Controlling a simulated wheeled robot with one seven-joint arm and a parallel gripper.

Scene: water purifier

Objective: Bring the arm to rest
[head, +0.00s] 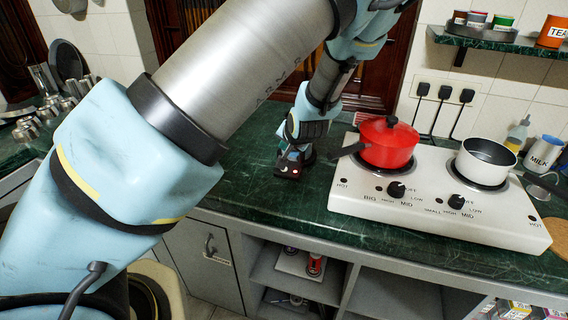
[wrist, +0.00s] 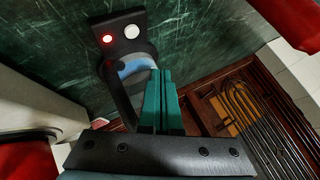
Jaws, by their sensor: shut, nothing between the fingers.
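My gripper (wrist: 160,80) is shut and empty; its two green fingers lie together in the wrist view. In the head view my arm reaches across to the back of the green counter (head: 265,215), and its wrist hangs low there. A black device (wrist: 125,38) with a lit red button and a white button is close beyond my fingertips in the wrist view. It also shows below my wrist in the head view (head: 289,168). I cannot tell whether my fingers touch it. My fingertips are hidden in the head view.
Right of my wrist, a white two-burner stove (head: 430,200) carries a red lidded pot (head: 387,145) and a white pot (head: 487,160). A shelf (head: 490,40) with small tins is on the wall above. The counter in front of my wrist is clear.

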